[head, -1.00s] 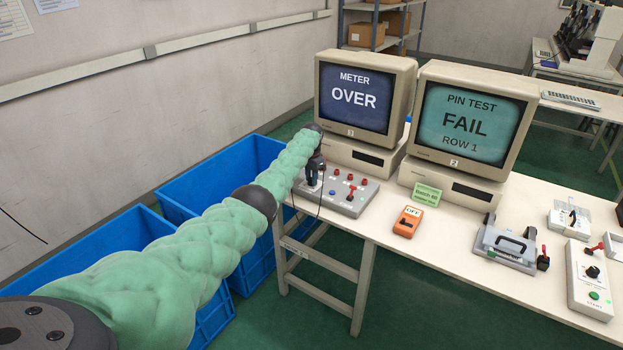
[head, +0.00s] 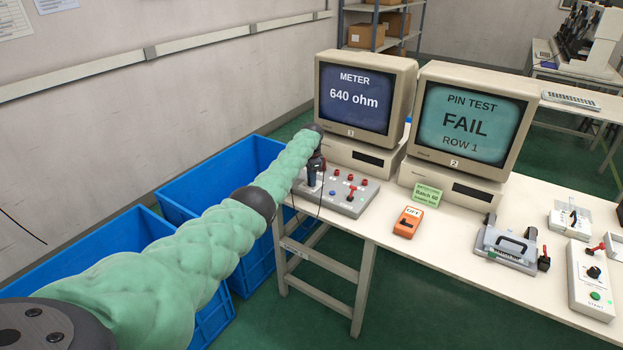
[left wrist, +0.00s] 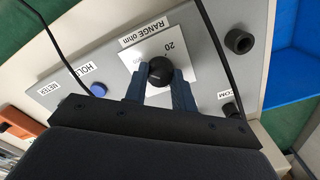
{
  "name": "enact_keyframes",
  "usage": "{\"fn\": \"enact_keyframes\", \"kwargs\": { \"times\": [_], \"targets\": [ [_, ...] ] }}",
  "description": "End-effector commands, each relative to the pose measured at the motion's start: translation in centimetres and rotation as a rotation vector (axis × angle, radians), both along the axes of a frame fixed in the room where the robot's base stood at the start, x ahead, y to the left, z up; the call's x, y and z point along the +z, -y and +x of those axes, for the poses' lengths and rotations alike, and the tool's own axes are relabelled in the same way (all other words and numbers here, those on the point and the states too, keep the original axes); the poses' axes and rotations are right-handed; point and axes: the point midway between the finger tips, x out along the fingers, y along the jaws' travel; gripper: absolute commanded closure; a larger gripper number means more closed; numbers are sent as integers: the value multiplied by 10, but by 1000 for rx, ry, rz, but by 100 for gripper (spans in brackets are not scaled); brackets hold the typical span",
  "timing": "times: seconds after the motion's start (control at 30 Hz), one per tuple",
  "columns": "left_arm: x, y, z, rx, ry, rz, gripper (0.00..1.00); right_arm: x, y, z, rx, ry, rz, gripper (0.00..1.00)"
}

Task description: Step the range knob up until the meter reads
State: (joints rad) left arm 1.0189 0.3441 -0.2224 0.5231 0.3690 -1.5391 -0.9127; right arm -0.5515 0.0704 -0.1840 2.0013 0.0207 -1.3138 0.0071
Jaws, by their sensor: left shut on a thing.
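The range knob (left wrist: 160,71) is a round black knob on a white plate marked "RANGE ohm" in the left wrist view, with a "20" label beside it. My left gripper (left wrist: 161,80) is shut on the knob, one blue finger on each side. In the head view my left gripper (head: 313,180) is at the left end of the grey meter panel (head: 345,206) and hides the knob. The meter screen (head: 353,98) reads "640 ohm" on dark blue. My right gripper is out of view.
A second monitor (head: 470,122) reads "PIN TEST FAIL ROW 1". An orange device (head: 408,222) and a green card (head: 427,194) are right of the panel. Blue bins (head: 230,265) stand left of the table. Black cables cross the panel near my gripper.

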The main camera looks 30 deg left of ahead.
Motion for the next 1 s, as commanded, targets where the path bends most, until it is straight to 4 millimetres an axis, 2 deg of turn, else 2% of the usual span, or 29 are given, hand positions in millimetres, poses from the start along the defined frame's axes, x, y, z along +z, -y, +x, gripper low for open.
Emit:
{"fn": "enact_keyframes", "kwargs": {
  "times": [0.13, 0.17, 0.23, 0.27, 0.57, 0.77, 0.9, 1.0],
  "targets": [
    [2, 0, 1, 1, 3, 1, 97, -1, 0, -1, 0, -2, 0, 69],
    [2, 0, 1, 1, 3, 1, 68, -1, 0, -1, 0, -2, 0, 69],
    [1, 0, 1, 1, 3, 0, 54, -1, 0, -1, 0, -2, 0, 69],
    [1, 0, 1, 1, 3, 0, 52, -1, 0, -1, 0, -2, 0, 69],
    [2, 0, 1, 1, 1, 0, 52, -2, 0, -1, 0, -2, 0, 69],
    [22, -1, 1, 1, 3, 1, 52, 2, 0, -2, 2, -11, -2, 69],
    [44, 0, 1, 0, 3, 1, 52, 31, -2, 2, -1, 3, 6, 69],
    [58, 0, 1, 0, 3, 1, 52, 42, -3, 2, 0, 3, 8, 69]
  ]
}}
